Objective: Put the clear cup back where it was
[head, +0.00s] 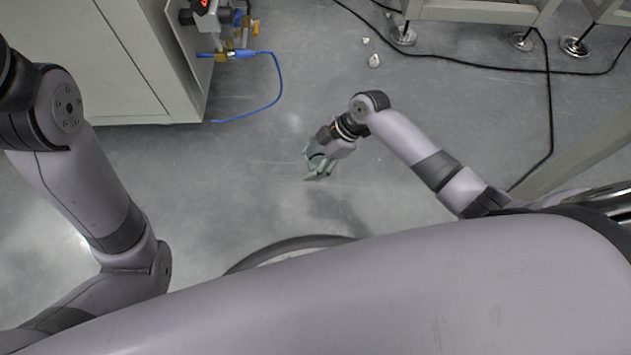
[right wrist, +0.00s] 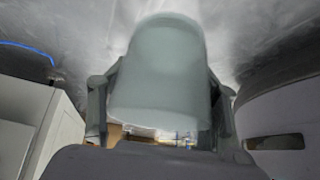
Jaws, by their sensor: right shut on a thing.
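The clear cup (right wrist: 165,75) fills the middle of the right wrist view as a pale, see-through, greenish-grey shape. My right gripper (right wrist: 160,110) has a finger on each side of it and is shut on it. In the head view my right gripper (head: 318,168) hangs over the open floor, left of the picture's right-hand arm links. The cup is too small there to make out apart from the fingers. My left arm comes in at the left edge of the head view, but its gripper is out of the picture.
A white cabinet (head: 110,60) stands at the upper left, with a blue cable (head: 280,85) beside it. Table legs with round feet (head: 403,36) and black cables (head: 480,66) are at the upper right. The grey floor (head: 230,180) around the right gripper is clear.

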